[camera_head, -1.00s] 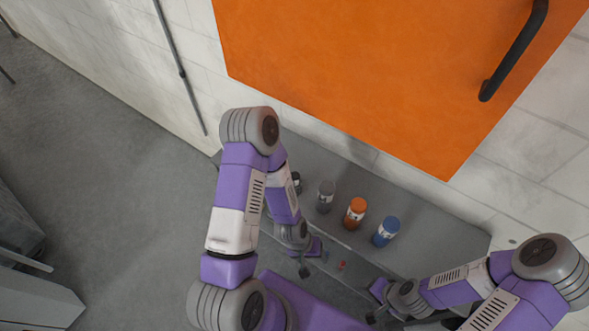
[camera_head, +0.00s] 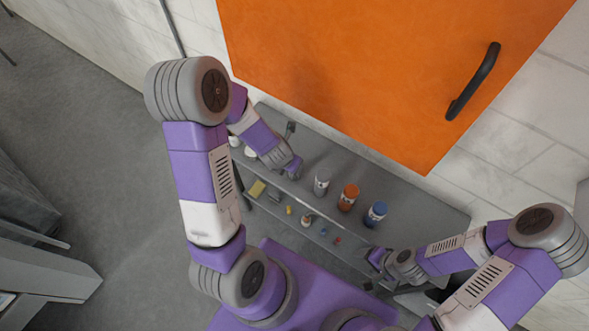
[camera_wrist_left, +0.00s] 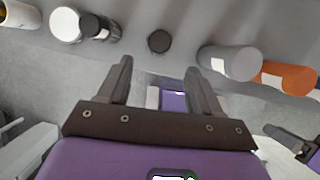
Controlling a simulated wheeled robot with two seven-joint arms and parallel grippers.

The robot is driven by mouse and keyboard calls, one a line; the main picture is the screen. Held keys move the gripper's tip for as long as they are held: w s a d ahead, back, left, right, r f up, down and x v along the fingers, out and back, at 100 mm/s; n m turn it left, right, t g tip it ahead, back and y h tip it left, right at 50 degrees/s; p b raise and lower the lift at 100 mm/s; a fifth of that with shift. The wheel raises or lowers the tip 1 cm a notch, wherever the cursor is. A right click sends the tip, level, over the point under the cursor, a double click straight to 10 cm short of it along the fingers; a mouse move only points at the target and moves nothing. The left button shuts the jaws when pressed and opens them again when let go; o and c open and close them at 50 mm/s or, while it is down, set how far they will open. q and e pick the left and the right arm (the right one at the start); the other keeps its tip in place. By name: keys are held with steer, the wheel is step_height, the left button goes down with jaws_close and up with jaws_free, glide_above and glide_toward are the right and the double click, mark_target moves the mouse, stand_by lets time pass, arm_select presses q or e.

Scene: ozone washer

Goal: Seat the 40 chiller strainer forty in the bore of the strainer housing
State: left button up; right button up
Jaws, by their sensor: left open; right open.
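I cannot tell which item is the 40 chiller strainer or which is the strainer housing; no label can be read. On the grey bench (camera_head: 425,219) stand a grey-white canister (camera_head: 321,183), an orange canister (camera_head: 348,197) and a blue canister (camera_head: 376,213). My left gripper (camera_head: 292,167) is over the bench, left of these. In the left wrist view its fingers (camera_wrist_left: 160,78) are open and empty, with a small dark round object (camera_wrist_left: 160,41) beyond them and the grey-white canister (camera_wrist_left: 228,63) to the right. My right gripper (camera_head: 372,271) is open at the bench's front side.
White containers (camera_head: 249,152) stand at the bench's left end; a dark-capped one (camera_wrist_left: 98,26) shows beside a white cylinder (camera_wrist_left: 65,23). An orange panel with a black handle (camera_head: 473,82) hangs behind.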

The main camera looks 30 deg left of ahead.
arm_select(q)
steer(key=shift+n, duration=0.6)
steer(key=b+x, duration=0.1)
steer(key=x, duration=0.2)
steer(key=w+b+x, duration=0.1)
steer(key=x, duration=0.3)
steer(key=shift+a+r, duration=0.1)
steer(key=shift+r, duration=0.05)
jaws_close()
